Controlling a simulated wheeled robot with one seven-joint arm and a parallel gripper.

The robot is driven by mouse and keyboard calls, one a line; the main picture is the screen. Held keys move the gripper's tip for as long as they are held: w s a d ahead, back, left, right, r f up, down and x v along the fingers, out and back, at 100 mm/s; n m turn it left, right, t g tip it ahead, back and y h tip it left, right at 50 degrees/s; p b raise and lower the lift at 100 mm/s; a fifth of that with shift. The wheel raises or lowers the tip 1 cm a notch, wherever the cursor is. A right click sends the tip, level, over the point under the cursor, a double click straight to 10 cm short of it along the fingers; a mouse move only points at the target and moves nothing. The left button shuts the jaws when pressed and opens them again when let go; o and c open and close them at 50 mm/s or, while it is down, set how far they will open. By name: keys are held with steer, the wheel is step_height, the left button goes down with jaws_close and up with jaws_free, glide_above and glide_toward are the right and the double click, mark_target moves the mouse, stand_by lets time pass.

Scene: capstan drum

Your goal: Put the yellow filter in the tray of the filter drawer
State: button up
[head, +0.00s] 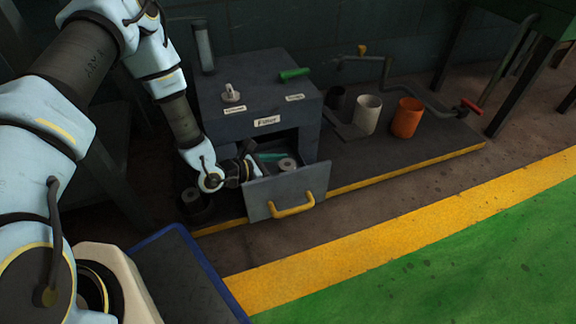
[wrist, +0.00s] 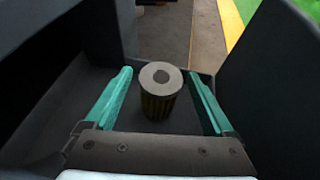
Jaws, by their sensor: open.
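The filter drawer (head: 290,192) is pulled out of the grey cabinet below the "Filter" label, with its yellow handle (head: 292,206) at the front. The filter (wrist: 160,105) stands upright on the floor of the drawer tray (wrist: 95,92). It has a grey ring-shaped top with a hole and dark yellowish pleated sides. In the head view the filter's top (head: 287,164) shows inside the drawer. My gripper (wrist: 160,74) is open, with one teal finger on each side of the filter and a visible gap at each. The filter's base is partly hidden.
The cabinet (head: 225,88) carries a knob and a green-handled lever (head: 294,74). To its right on the yellow-edged plinth stand a dark cup, a white cup (head: 367,114), an orange cup (head: 407,118) and a red-handled crank (head: 471,106). The drawer walls lie close around my gripper.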

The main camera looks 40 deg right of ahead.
steer(key=p+v, duration=0.2)
steer(key=v, duration=0.3)
steer(key=shift+a+r+p, duration=0.2)
steer(key=shift+r+p, duration=0.1)
steer(key=shift+r, duration=0.05)
steer(key=shift+w+a, duration=0.1)
steer(key=shift+a, duration=0.5)
